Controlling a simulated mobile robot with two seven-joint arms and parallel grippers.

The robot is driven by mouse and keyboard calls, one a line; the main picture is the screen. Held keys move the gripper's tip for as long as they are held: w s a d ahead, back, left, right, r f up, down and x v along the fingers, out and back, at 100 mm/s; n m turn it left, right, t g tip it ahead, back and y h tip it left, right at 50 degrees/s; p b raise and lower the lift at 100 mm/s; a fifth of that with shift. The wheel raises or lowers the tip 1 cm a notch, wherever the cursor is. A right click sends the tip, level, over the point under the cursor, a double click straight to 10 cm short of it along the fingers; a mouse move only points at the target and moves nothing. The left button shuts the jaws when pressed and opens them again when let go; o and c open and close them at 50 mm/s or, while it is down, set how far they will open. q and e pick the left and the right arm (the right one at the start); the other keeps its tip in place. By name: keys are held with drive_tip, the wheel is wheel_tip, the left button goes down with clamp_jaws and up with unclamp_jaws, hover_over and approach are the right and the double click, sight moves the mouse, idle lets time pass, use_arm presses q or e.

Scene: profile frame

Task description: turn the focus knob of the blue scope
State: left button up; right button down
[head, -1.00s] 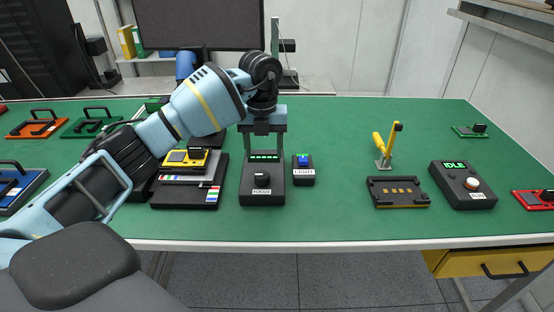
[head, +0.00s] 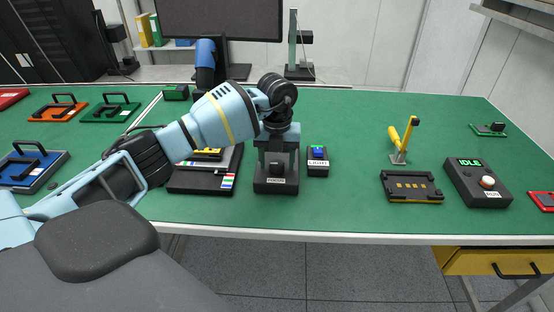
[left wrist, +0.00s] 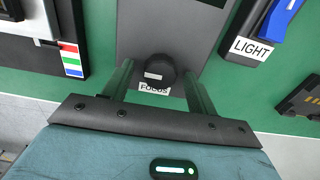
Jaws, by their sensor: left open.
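The focus knob (left wrist: 160,68) is a round black knob with a pale mark, on a dark unit (head: 262,187) labelled FOCUS. The unit stands near the front of the green table and also shows in the left wrist view (left wrist: 140,25). My left gripper (head: 277,160) points down over this unit. In the left wrist view its open fingers (left wrist: 157,82) lie on either side of the knob, with gaps visible. I cannot tell whether they are low enough to touch it. A blue upright part (head: 206,53) stands behind; its link to the unit is unclear. My right gripper is out of view.
A LIGHT box (head: 318,165) with a blue switch stands close to the right of the unit. A dark slab (head: 195,186) with coloured strips lies close to the left. Farther right are a black fixture (head: 411,196) and an IDLE box (head: 478,190).

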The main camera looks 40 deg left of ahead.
use_arm(q)
drive_tip(key=c, duration=1)
